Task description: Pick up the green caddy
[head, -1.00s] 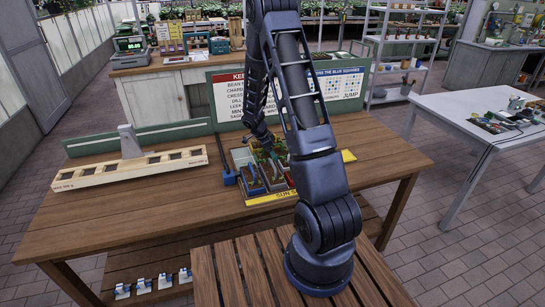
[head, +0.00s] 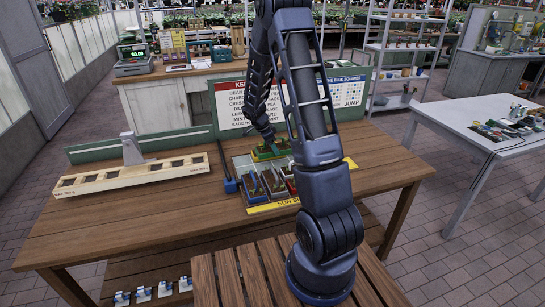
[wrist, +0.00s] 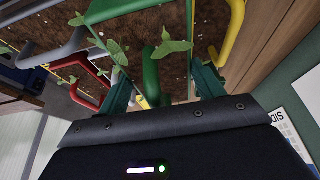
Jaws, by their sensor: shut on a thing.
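The green caddy (head: 268,153) is at the back of the group on the table in the head view, partly hidden by my arm. My gripper (head: 269,140) is directly over it. In the wrist view the caddy's green handle (wrist: 151,76) stands between the two fingers of my gripper (wrist: 163,92), which are shut on it. Dark soil and small leafy seedlings show beside the handle. Whether the caddy's base touches the tray cannot be seen.
Caddies with blue (head: 252,186), grey and red (head: 291,184) parts stand in front on a yellow-edged tray (head: 270,207). A yellow handle (wrist: 235,32) is close beside my gripper. A slotted wooden rack (head: 130,178) is left; a sign board stands behind. The table's front left is clear.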

